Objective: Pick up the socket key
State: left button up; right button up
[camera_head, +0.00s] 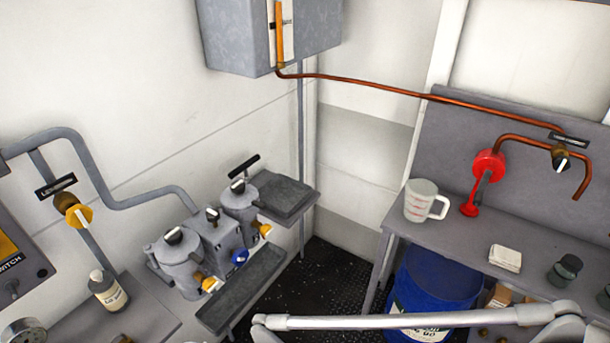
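I cannot pick out a socket key with certainty in the head view. A black bar (243,166) sits tilted above the right grey canister (240,200); it may be a handle or a label plate, I cannot tell which. Neither of my grippers is in view.
A left bench (140,325) holds a white bottle (108,291). Grey canisters with a drip tray (245,288) stand by the wall. The right bench (455,233) holds a measuring jug (420,201), white block (505,258) and dark jar (566,270). A blue drum (430,285) stands below. Dark floor (330,280) lies between.

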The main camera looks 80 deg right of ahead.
aim_at(243, 166)
jog(key=z, duration=2.15)
jog(key=i+l+u, duration=0.1)
jog(key=u, duration=0.25)
jog(key=l+u, duration=0.3)
jog(key=i+l+u, duration=0.1)
jog(key=u, duration=0.25)
jog(key=i+l+u, duration=0.1)
jog(key=l+u, duration=0.25)
jog(key=l, duration=0.8)
jog(key=i+l, duration=0.25)
jog(key=l, duration=0.15)
jog(key=i+l, duration=0.25)
jog(key=l, duration=0.15)
